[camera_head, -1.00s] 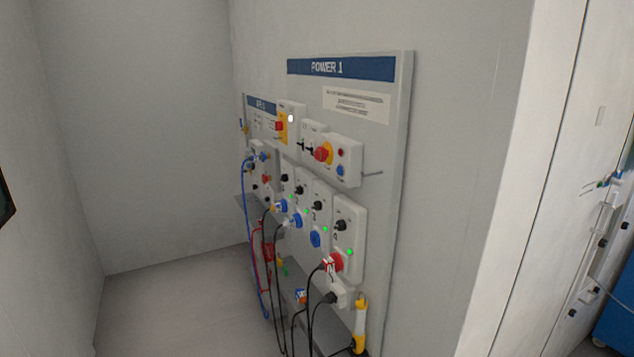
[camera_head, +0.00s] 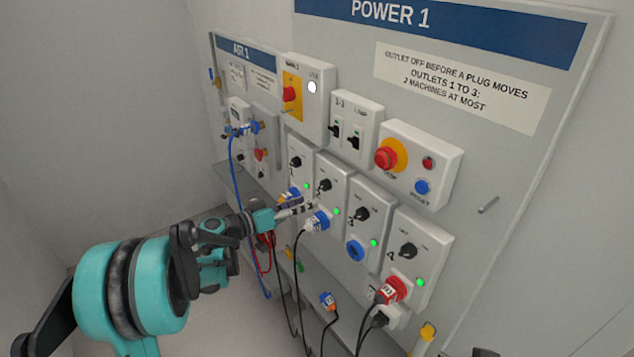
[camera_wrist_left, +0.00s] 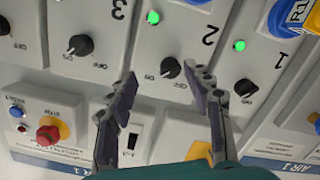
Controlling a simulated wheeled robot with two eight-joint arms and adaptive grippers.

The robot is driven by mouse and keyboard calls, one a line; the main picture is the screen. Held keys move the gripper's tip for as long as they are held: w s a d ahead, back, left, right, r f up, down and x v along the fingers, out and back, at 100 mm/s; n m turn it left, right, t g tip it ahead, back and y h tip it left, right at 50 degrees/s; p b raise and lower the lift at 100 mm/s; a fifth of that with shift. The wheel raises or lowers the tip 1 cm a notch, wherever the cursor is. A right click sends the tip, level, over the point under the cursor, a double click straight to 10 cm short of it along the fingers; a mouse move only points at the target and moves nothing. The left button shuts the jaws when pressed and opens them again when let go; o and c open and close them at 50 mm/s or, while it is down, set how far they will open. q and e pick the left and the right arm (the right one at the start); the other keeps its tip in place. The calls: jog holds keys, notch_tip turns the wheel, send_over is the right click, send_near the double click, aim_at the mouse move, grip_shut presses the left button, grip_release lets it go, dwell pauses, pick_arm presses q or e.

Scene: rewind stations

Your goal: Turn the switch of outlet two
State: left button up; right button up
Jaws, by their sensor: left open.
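Outlet two is a pale box (camera_head: 333,172) in the row under the POWER 1 header. Its black rotary switch (camera_head: 324,185) shows upright in the head view, and again upside down beside the numeral 2 in the left wrist view (camera_wrist_left: 172,68). A blue plug (camera_head: 318,221) sits in its socket, and its green light (camera_head: 337,211) is lit. My left gripper (camera_head: 302,206) is open and empty in front of the outlets. In the wrist view its two fingers (camera_wrist_left: 160,76) flank the switch, with the knob between the tips. I cannot tell whether they touch it. My right gripper is not in view.
Switches of outlet one (camera_head: 296,162), outlet three (camera_head: 361,214) and outlet four (camera_head: 407,250) are close by. A red emergency stop (camera_head: 386,158) and the lamp-switch box (camera_head: 352,128) sit above. Cables hang below the outlets. The floor at left is clear.

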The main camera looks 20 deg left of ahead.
aim_at(320, 187)
pick_arm(q)
jog(key=shift+t, duration=0.6)
jog(key=w+d, duration=0.1)
jog(key=w, duration=0.1)
jog(key=w+b, duration=0.1)
jog(key=w, duration=0.1)
jog(key=w+d, duration=0.1)
jog(key=w, duration=0.2)
jog(key=shift+d+r, duration=0.35)
jog(key=shift+r, duration=0.05)
jog(key=c, duration=1.1)
